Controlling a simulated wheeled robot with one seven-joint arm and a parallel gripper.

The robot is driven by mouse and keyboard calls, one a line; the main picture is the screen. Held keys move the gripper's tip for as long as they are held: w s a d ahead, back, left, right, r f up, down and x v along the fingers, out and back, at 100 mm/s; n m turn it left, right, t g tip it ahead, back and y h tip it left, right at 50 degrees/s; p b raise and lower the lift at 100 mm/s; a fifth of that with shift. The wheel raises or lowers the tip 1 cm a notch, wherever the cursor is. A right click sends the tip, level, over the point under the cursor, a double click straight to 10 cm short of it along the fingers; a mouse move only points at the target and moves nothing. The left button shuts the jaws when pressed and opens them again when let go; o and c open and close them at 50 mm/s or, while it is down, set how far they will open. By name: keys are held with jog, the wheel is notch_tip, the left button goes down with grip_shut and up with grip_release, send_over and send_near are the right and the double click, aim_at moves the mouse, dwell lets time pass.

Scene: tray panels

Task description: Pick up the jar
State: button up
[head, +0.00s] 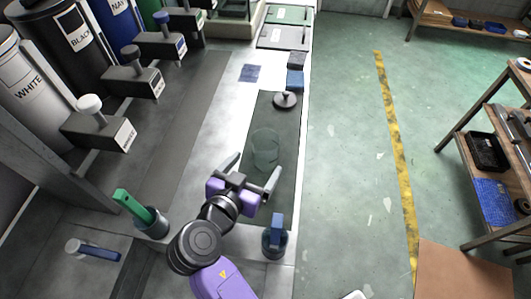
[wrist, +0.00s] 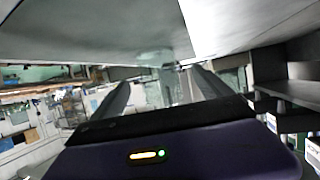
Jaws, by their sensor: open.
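The jar (head: 265,148) is a clear, greenish glass vessel standing on the dark mat on the counter. In the wrist view a faint see-through shape (wrist: 158,90) between the fingers looks like the jar. My gripper (head: 253,167) is open in the head view, its two fingers spread and pointing toward the jar. The jar stands just beyond the fingertips, and I cannot tell whether they touch it. The fingers also show in the wrist view (wrist: 160,88), with nothing clamped between them.
A dark round lid with a knob (head: 285,100) lies behind the jar. A cup with a green-handled tool (head: 152,223) stands left of my arm, and a blue-topped container (head: 275,242) stands right. Labelled dispensers (head: 100,130) line the left. The counter's right edge is close.

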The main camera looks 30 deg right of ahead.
aim_at(270, 147)
jog(key=p+x, duration=0.1)
jog(key=x, duration=0.5)
jog(key=shift+d+p, duration=0.3)
jog(key=shift+d, duration=0.1)
jog(key=c, duration=1.8)
jog(key=shift+o, duration=0.2)
jog(key=shift+r, duration=0.1)
